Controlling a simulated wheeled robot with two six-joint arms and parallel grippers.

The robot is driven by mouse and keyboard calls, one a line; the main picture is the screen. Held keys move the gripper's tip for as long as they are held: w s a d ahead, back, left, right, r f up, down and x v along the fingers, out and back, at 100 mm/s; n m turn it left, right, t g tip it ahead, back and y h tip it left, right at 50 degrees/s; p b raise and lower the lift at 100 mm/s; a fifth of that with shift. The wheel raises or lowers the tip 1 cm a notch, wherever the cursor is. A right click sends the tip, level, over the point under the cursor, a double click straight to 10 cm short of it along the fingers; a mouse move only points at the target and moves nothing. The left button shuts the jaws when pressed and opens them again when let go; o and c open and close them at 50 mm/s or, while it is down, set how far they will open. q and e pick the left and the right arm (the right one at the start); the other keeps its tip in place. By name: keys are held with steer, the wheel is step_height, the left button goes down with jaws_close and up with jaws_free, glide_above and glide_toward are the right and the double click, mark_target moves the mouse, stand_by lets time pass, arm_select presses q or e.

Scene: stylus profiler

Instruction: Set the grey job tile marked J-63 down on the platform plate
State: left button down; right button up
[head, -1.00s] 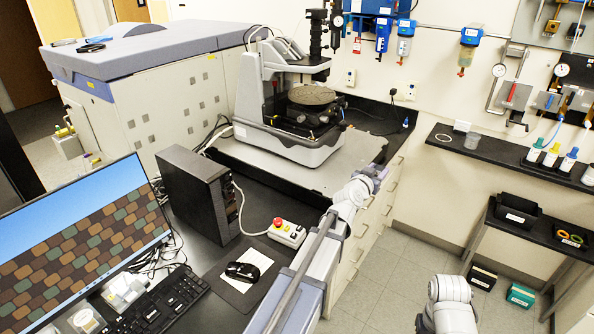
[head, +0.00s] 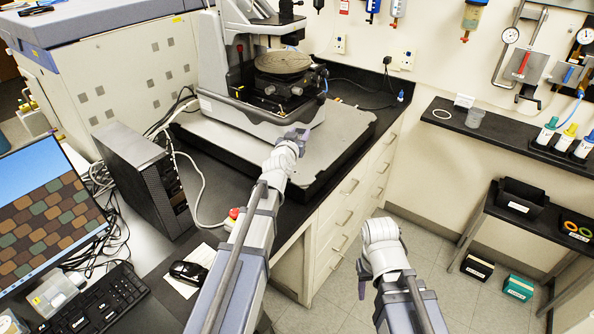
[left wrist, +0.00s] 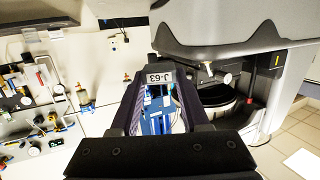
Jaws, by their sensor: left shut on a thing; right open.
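The grey job tile marked J-63 (left wrist: 160,78) shows in the left wrist view, its label between my left gripper's fingers. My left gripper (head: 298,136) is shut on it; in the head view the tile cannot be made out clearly. In that view the gripper appears over the front part of the flat grey platform plate (head: 338,145) under the profiler. I cannot tell its height above the plate. The plate's front right part is bare. My right gripper (head: 362,280) is open and empty, low over the floor in front of the drawers.
The profiler (head: 225,75) with its round stage (head: 283,63) stands on the rear of the plate. A black computer tower (head: 142,180) and a red-button box (head: 232,217) are to the left. Drawers (head: 345,215) lie below the counter. A shelf with bottles (head: 560,140) is at right.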

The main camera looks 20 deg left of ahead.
arm_select(q)
steer(key=shift+s+f+y+b, duration=0.1)
steer(key=shift+f+y+b, duration=0.3)
steer(key=shift+f, duration=0.5)
steer(key=b, duration=0.6)
glide_above(299, 168)
step_height(299, 168, down, 6)
steer(key=shift+a+f, duration=0.1)
arm_select(e)
step_height(299, 168, down, 8)
arm_select(q)
steer(key=shift+f, duration=0.1)
arm_select(e)
steer(key=shift+f, duration=0.2)
arm_select(q)
step_height(299, 168, down, 4)
steer(key=b, duration=0.4)
steer(key=shift+r, duration=0.25)
arm_select(e)
step_height(299, 168, down, 4)
steer(key=shift+r, duration=0.25)
arm_select(q)
steer(key=shift+f, duration=0.2)
steer(key=shift+c, duration=1.9)
jaws_free()
arm_select(e)
steer(key=shift+f, duration=0.1)
arm_select(q)
steer(key=shift+r, duration=0.1)
